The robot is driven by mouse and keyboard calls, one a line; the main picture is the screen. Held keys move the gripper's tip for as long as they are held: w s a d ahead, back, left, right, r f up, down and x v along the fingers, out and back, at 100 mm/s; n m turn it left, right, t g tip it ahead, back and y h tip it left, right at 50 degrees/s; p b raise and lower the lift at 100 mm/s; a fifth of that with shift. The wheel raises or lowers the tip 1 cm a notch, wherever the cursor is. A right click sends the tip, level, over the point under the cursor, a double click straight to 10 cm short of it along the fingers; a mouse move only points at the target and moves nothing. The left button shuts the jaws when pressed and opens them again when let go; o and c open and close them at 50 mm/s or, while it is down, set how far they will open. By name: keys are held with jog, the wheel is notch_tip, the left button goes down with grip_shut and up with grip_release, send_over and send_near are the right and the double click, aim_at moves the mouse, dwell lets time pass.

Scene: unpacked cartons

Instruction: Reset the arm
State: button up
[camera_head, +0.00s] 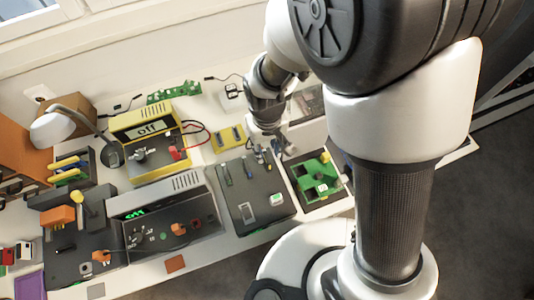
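My arm reaches from the right over the workbench (225,240), with its large white and black links in the foreground. My gripper (271,150) points down at the back of the bench, by the rear edge of a dark grey panel (262,198) and left of a dark tray holding a green circuit board (315,180). The fingers are small and partly mixed with the things behind them. I cannot tell whether they are apart or touch anything, and I see no held object.
A yellow meter reading "off" (150,130) and a grey device with a green display (163,217) stand left of the gripper. A lamp (52,129), cables and small parts crowd the left side. Open floor (475,215) lies at the right.

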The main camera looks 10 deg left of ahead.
jog(key=shift+r, duration=2.7)
jog(key=s+d+r+m+t, duration=0.2)
jog(key=s+d+r+m, duration=0.1)
jog(key=d+r, duration=0.6)
jog(key=s+d+r+m+t, duration=0.2)
jog(key=s+d+r, duration=0.4)
jog(key=d+r, duration=0.4)
jog(key=shift+s+d+m+t, duration=0.15)
jog(key=shift+d+m+t, duration=0.15)
jog(key=shift+d+m, duration=0.45)
jog(key=shift+r, duration=0.1)
